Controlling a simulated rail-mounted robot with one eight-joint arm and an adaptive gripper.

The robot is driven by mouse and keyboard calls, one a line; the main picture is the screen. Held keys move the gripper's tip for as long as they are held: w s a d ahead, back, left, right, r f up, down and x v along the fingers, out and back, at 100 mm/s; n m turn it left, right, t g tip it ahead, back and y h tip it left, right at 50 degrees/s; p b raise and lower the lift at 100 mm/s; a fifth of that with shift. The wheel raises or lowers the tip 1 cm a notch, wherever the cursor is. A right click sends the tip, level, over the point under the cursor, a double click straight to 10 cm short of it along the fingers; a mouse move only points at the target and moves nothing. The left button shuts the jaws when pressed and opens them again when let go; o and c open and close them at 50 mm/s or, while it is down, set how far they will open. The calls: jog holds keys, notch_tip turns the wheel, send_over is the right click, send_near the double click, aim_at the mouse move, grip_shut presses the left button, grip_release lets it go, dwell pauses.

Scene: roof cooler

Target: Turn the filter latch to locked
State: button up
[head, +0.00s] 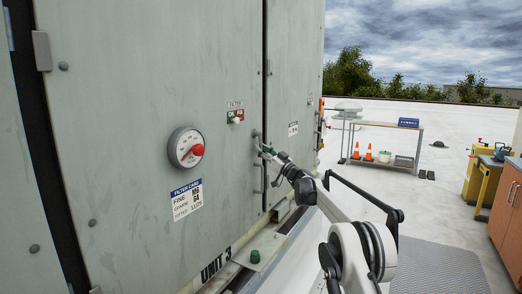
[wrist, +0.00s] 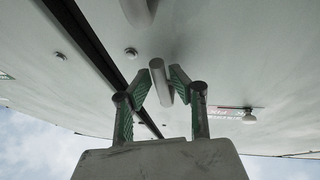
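The filter label (head: 236,116), with a green and a red patch, is on the grey cabinet door in the head view. A small grey latch handle (head: 256,138) is right of and below it, partly hidden by my gripper (head: 268,152). In the wrist view, the latch handle (wrist: 160,82) is a short grey bar. It lies between the green-padded fingertips of my gripper (wrist: 161,72). The tips are very close to the bar on both sides. I cannot tell whether they press on it. Which setting the latch is at is not readable.
A vertical bar handle (head: 258,178) is just below my gripper. A dark door seam (head: 265,60) runs close by. A bench (head: 385,140) with cones stands far off on open roof.

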jog(key=v, duration=1.1)
jog(key=shift+s+d+f, duration=0.2)
jog(key=shift+d, duration=0.05)
jog(key=s+a+r+g+h, duration=0.1)
jog(key=s+a+r+g, duration=0.15)
jog(key=s, duration=0.35)
jog(key=s+a+r+g+h, duration=0.1)
jog(key=s+a+r, duration=0.1)
jog(key=s+r, duration=0.25)
jog(key=s+m+g+h, duration=0.3)
jog(key=s+h, duration=0.1)
jog(key=s, duration=1.2)
jog(key=s+d+f+m+h, duration=0.2)
jog(key=s+d+f, duration=0.3)
jog(key=s, duration=0.8)
jog(key=s+d+f+m+g+h, duration=0.1)
jog(key=s+d+f+h, duration=0.4)
jog(key=s, duration=0.8)
jog(key=s+d+f+m+h, duration=0.3)
jog(key=s+d+f, duration=0.2)
jog(key=s, duration=0.9)
jog(key=shift+f+m+h, duration=0.3)
jog(key=shift+f, duration=0.45)
